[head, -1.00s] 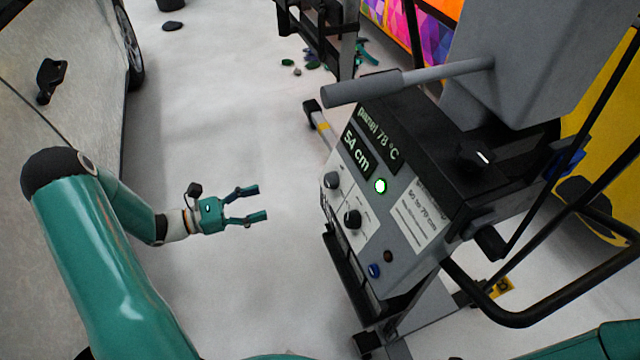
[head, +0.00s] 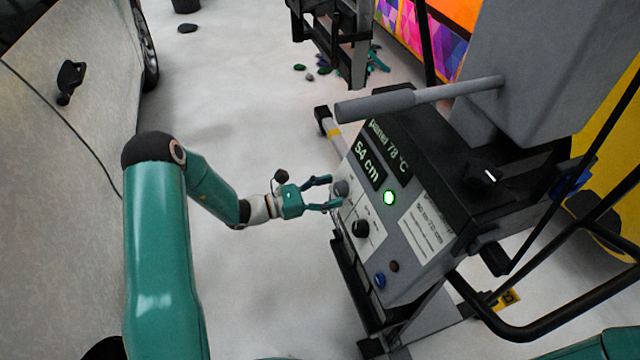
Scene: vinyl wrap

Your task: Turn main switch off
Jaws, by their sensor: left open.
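The grey control panel (head: 415,262) stands right of centre, tilted in the picture. Its displays read "panel 78 °C" and "54 cm", and a green light (head: 389,198) glows on its face. A grey knob (head: 341,188) sits at the upper left and a black knob (head: 360,228) below it. A blue button (head: 379,281) and a small dark red button (head: 393,266) are near the bottom. I cannot read which control is the main switch. My left gripper (head: 328,193) is open, its fingertips close to the grey knob; contact is unclear. My right gripper is out of view.
A grey handle bar (head: 418,98) juts out above the panel. A black tube frame (head: 530,325) is at the right. A car door (head: 75,160) stands at the left. Dark scraps lie on the floor behind. The floor between car and panel is clear.

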